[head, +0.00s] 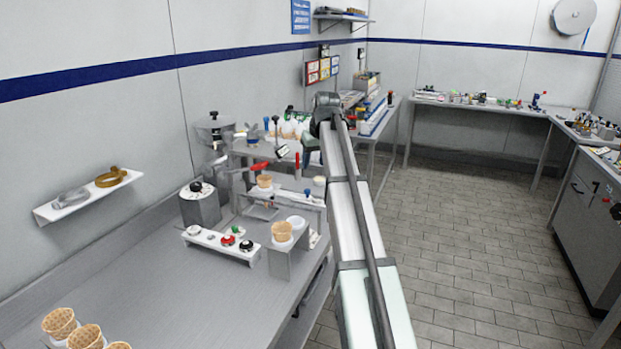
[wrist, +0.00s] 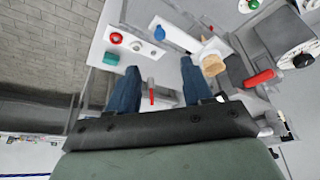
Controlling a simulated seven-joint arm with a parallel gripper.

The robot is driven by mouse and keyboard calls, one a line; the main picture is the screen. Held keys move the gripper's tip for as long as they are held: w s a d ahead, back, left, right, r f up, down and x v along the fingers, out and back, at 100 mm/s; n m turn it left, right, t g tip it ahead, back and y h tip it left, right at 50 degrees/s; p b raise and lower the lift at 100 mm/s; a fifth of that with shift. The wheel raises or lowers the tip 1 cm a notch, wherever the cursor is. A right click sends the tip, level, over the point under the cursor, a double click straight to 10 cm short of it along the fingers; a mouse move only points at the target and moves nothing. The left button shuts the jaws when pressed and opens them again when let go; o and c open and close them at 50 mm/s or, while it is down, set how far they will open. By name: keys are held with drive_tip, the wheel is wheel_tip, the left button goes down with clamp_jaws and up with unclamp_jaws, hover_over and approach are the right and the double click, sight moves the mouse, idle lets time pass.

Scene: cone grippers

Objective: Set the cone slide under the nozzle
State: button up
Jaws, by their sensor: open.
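In the wrist view my gripper (wrist: 159,66) is open, its two blue fingers spread apart. A small upright red handle (wrist: 151,92) shows between them; I cannot tell how far below it is. In the head view the hand is mostly hidden by my arm. A wafer cone (head: 265,181) stands in a holder on the bench machine, apparently the cone slide; the cone also shows in the wrist view (wrist: 213,66), right of the fingers. A red lever (head: 259,167) sticks out above the cone. The nozzle cannot be made out clearly.
Another cone (head: 282,231) stands in a metal stand at the bench front. A white strip with several knobs (head: 221,243) lies left of it. A grey canister (head: 199,204) stands behind. Several cones (head: 86,336) sit front left. The bench middle (head: 165,285) is clear.

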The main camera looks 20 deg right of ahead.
sight(308, 190)
drive_tip(key=x, duration=1.3)
drive_tip(key=shift+c, duration=0.4)
clamp_jaws()
